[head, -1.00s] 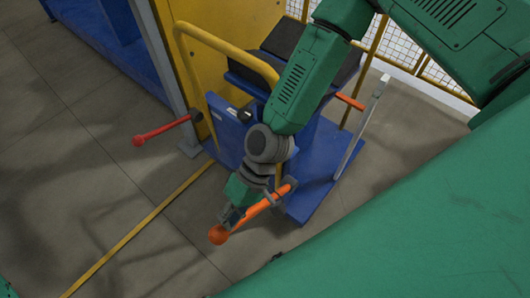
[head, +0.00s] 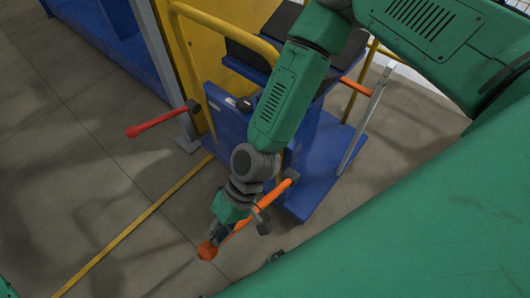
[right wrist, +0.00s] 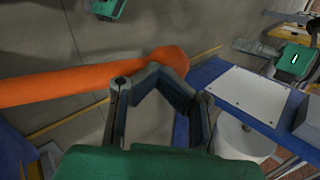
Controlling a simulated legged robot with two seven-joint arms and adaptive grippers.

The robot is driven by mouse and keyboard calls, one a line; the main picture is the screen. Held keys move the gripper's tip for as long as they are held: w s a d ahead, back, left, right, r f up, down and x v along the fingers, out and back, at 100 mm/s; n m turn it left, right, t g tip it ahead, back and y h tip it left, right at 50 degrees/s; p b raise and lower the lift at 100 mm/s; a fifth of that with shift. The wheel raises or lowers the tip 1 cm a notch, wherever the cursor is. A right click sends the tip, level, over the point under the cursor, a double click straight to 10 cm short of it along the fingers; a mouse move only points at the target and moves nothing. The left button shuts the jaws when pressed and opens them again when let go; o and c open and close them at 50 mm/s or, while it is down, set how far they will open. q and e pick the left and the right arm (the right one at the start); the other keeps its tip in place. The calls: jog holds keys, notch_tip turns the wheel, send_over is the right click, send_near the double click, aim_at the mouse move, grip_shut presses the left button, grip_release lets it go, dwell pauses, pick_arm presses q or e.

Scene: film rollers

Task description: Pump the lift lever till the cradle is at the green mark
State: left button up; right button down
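The lift lever (head: 238,222) is an orange bar with a ball end, sloping down to the left from the blue lift cart (head: 325,180). It also crosses the right wrist view (right wrist: 60,86). My right gripper (head: 240,228) is at the lever near its ball end. Its fingers overlap the lever in the right wrist view (right wrist: 158,78); whether they grip it is unclear. The dark cradle (head: 285,35) sits on top of the cart, partly hidden by my right arm. An orange pointer (head: 355,86) shows beside a pale upright post (head: 367,115). I cannot make out a green mark. My left gripper is not seen.
A red-handled lever (head: 155,125) sticks out left of the cart. A yellow rail (head: 225,35) curves over the cart's near side. A yellow floor line (head: 135,225) runs to its left. The floor at left is clear. A blue table (right wrist: 235,95) shows in the right wrist view.

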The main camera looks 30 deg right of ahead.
jog(key=shift+s+a+f, duration=0.1)
jog(key=shift+a+f, duration=0.1)
jog(key=shift+f, duration=0.65)
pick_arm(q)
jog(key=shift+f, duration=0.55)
pick_arm(e)
jog(key=shift+a+r, duration=0.1)
pick_arm(q)
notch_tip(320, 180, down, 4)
jog(key=b, duration=0.5)
pick_arm(e)
jog(key=f, duration=0.3)
jog(key=a+f, duration=0.1)
jog(key=f, duration=0.1)
jog(key=shift+s+f, duration=0.25)
jog(key=shift+f, duration=0.05)
pick_arm(q)
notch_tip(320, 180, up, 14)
jog(key=p, duration=1.4)
jog(key=shift+p, duration=0.35)
pick_arm(e)
jog(key=a+r+v, duration=0.1)
jog(key=v, duration=0.9)
jog(key=s+a+r+v, duration=0.1)
jog(key=a+r+v, duration=0.1)
jog(key=v, duration=0.8)
jog(key=shift+a+r, duration=0.15)
jog(key=shift+a, duration=0.05)
